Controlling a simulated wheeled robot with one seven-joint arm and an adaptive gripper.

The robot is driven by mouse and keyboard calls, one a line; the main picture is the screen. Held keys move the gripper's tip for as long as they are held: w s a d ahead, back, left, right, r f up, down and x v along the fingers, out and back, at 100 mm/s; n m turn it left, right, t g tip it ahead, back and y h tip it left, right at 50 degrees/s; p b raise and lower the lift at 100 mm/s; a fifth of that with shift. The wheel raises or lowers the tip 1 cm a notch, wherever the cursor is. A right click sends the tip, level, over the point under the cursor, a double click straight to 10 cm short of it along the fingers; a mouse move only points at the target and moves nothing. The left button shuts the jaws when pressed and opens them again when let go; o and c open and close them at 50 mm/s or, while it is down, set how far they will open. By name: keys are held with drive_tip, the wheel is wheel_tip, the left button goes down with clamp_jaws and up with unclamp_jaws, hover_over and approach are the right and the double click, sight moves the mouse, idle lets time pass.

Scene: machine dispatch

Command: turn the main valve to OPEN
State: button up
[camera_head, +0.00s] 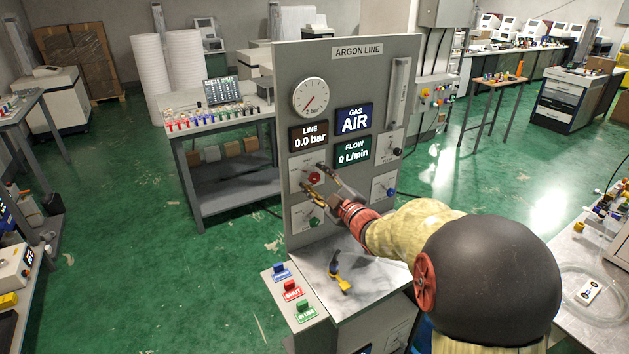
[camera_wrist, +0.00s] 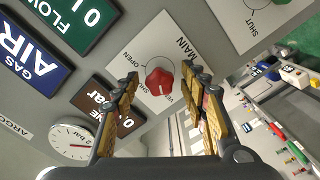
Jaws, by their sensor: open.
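The main valve is a red knob (camera_head: 314,177) on a white plate at the lower left of the grey ARGON LINE panel (camera_head: 345,52). In the wrist view the red knob (camera_wrist: 160,82) sits by the words MAIN, OPEN and SHUT; I cannot tell for sure which mark it points to. My gripper (camera_head: 316,181) is at the plate, with its fingers spread. In the wrist view my gripper (camera_wrist: 160,76) has one finger on each side of the knob, with gaps visible. I cannot tell how far the fingertips are from the panel.
The panel also bears a gauge (camera_head: 310,98), a LINE display (camera_head: 309,136) at 0.0 bar, a green knob (camera_head: 314,222), a blue knob (camera_head: 391,192) and a dark knob (camera_head: 396,151). A yellow-black tool (camera_head: 340,275) and coloured tags (camera_head: 292,290) lie below.

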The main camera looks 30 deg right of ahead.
drive_tip(key=shift+w, duration=0.6)
drive_tip(key=c, duration=0.4)
drive_tip(key=c, duration=0.7)
clamp_jaws()
